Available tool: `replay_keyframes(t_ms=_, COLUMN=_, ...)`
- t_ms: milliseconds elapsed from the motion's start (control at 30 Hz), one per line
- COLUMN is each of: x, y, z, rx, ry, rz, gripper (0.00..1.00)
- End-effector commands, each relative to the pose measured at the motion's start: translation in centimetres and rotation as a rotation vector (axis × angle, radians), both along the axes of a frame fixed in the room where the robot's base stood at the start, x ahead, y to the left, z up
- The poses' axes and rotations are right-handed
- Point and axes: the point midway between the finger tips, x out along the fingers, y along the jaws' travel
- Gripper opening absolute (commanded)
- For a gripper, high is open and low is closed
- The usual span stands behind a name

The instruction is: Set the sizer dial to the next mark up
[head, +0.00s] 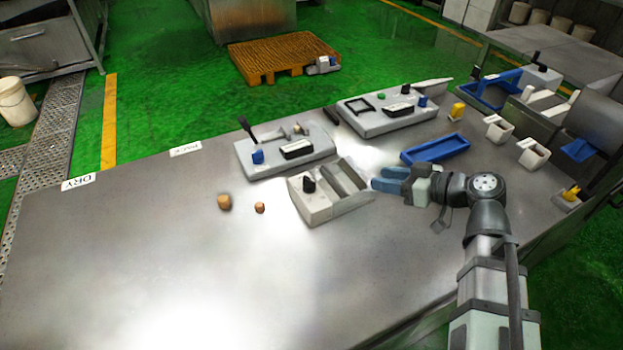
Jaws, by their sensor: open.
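No readable label marks which unit is the sizer. A low grey box (318,208) with slanted channels stands mid-table and carries a black knob (308,184), which may be the dial. Its marks and pointer are too small to read. My gripper (376,180) has blue fingers and is open, just right of this box and apart from the knob. Nothing shows between the fingers. Behind the box, a grey panel (270,166) carries a blue knob (257,157) and a black lever (246,126). Another panel (375,125) farther back has a black knob (406,89) and a blue knob (422,101).
Two small brown pieces (224,202) lie left of the box. A blue tray (435,149) and white bins (498,128) stand to the right. Labels reading DRY (78,182) and another, hard to read (186,149), lie at the far edge. The table's left side is clear.

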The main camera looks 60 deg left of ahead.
Motion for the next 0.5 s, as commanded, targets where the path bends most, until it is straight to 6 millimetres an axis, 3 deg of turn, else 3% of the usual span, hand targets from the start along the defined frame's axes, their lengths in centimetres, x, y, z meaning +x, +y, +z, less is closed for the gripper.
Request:
replay_keyframes(t_ms=33, x=-2.0, y=0.1, z=0.1, rx=0.009, ry=-0.025, rz=0.033, gripper=0.4)
replay_keyframes(t_ms=200, x=-5.7, y=0.7, z=0.4, rx=0.033, ry=-0.083, rz=0.098, gripper=0.4)
replay_keyframes(t_ms=500, x=-7.4, y=1.9, z=0.0, rx=0.041, ry=-0.104, rz=0.123, gripper=0.4)
